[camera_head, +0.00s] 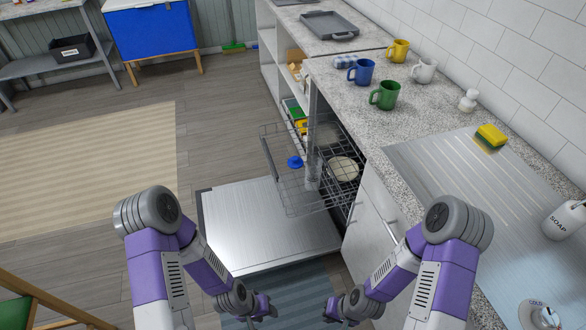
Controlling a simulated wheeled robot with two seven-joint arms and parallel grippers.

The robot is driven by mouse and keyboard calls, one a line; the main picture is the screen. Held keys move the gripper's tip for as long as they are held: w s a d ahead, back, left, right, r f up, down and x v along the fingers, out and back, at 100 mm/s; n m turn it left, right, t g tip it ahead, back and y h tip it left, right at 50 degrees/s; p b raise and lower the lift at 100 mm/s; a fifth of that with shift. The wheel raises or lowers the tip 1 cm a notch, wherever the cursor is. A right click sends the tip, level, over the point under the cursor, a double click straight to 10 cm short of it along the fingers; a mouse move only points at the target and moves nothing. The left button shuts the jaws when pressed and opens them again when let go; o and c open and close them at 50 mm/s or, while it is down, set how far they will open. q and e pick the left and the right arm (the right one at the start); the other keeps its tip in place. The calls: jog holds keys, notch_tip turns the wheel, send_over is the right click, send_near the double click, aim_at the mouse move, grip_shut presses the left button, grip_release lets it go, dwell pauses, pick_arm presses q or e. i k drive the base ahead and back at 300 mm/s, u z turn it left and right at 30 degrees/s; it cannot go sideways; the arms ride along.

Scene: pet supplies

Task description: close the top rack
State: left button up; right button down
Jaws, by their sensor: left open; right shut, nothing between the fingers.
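The top rack (285,165) is a grey wire rack pulled out of the dishwasher under the counter. It sticks out to the left over the lowered steel door (265,225). A blue item (295,161) shows through its wires, and a pale round dish (343,169) shows farther in; I cannot tell exactly what level each rests on. My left gripper (264,309) is open and empty, below the door's near edge in the picture. My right gripper (334,308) is shut and empty, to the right of it. Both are apart from the rack.
The counter (420,115) carries blue (361,72), green (385,95), yellow (399,51) and white (424,70) mugs. A sponge (491,137) and soap bottle (563,219) are at right. A cabinet front (368,225) adjoins the dishwasher. Open floor (215,125) lies left.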

aim_at(265, 144)
jog(key=u, duration=0.4)
jog(key=i, duration=0.95)
jog(key=u, duration=0.7)
